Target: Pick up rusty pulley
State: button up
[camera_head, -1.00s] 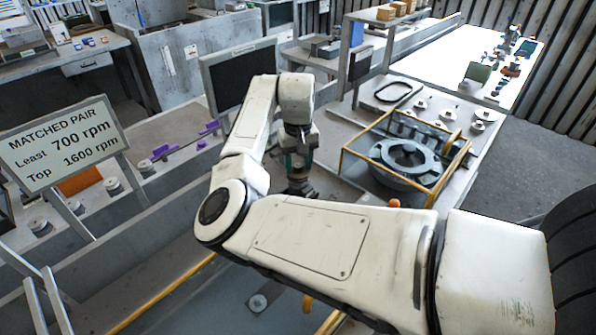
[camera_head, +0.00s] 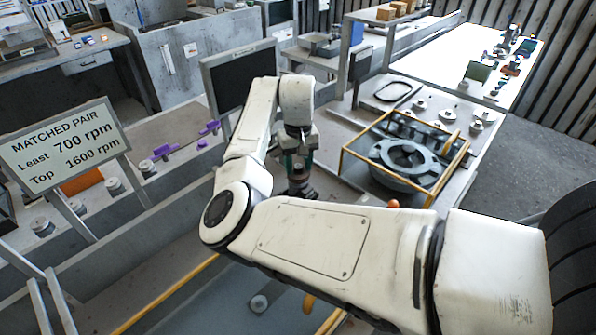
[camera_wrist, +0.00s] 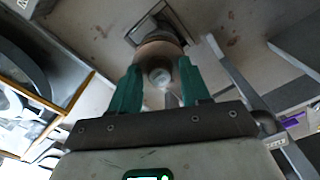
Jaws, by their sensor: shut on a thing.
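My gripper (camera_wrist: 158,88) has green fingers on both sides of a round, brownish pulley (camera_wrist: 160,52) with a pale hub in the wrist view. The fingers are shut on it. A dark-edged square piece (camera_wrist: 140,32) shows just beyond the pulley; I cannot tell whether they touch. In the camera_head view my gripper (camera_head: 298,165) points down over the bench left of the yellow-framed enclosure. The pulley is hard to make out there, small and dark between the fingers.
A yellow-framed enclosure (camera_head: 346,160) around a grey round housing (camera_head: 408,160) stands to the right. A dark monitor (camera_head: 240,78) stands behind to the left. A sign (camera_head: 62,145) reads "MATCHED PAIR, Least 700 rpm, Top 1600 rpm", with several grey pulleys near it.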

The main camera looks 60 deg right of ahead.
jog(key=shift+s+f, duration=0.2)
jog(key=shift+f, duration=0.15)
jog(key=shift+r+p, duration=0.15)
jog(key=shift+p, duration=0.25)
jog(key=c, duration=0.4)
jog(key=shift+w+r+p, duration=0.1)
jog(key=shift+r+p, duration=0.75)
jog(key=shift+r, duration=0.05)
jog(key=shift+c, duration=0.3)
jog(key=shift+r, duration=0.1)
jog(key=shift+r+p, duration=0.85)
jog(key=shift+r, duration=1.65)
